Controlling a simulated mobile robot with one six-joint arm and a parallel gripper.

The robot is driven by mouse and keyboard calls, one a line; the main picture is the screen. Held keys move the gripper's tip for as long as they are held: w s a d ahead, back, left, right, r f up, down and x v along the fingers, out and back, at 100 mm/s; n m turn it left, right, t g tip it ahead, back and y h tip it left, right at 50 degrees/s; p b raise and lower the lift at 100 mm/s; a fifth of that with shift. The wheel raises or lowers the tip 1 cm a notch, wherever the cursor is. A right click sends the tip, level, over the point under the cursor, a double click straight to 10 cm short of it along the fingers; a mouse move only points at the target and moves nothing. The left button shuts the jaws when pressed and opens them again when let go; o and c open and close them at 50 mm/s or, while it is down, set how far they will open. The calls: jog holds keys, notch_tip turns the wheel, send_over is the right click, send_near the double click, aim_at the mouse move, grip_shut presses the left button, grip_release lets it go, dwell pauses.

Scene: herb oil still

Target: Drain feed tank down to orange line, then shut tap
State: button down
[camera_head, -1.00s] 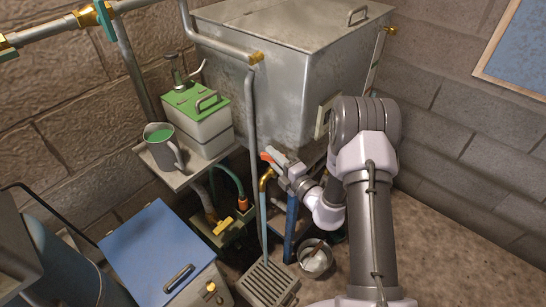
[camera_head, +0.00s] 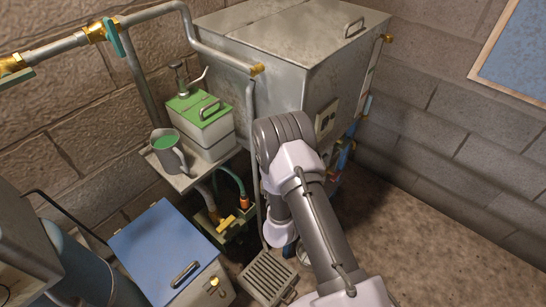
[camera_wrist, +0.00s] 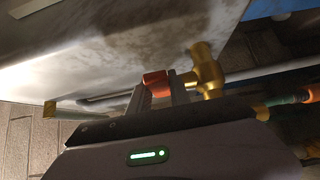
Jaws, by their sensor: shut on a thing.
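The feed tank (camera_head: 262,72) is the big grey metal box with a lidded top at the back of the head view. Its underside (camera_wrist: 130,45) fills the upper part of the wrist view. A brass tap (camera_wrist: 207,70) with a red-orange handle (camera_wrist: 155,84) is under it. My gripper (camera_wrist: 158,90) is shut on this handle, with a finger on each side. In the head view my own arm hides the gripper and the tap. A narrow upright strip (camera_head: 369,68), perhaps the level gauge, is on the tank's right side; I cannot make out an orange line or the liquid level.
A floor drain grate (camera_head: 268,278) lies below. A shelf holds a grey mug (camera_head: 167,150) of green liquid and a green-topped container (camera_head: 200,118). A blue-lidded box (camera_head: 165,250) stands at front left. Pipes run beside the tank. Floor at right is clear.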

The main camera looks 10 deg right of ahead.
jog(key=shift+m+h, duration=0.4)
jog(key=shift+h, duration=0.2)
jog(key=c, duration=1.2)
grip_release()
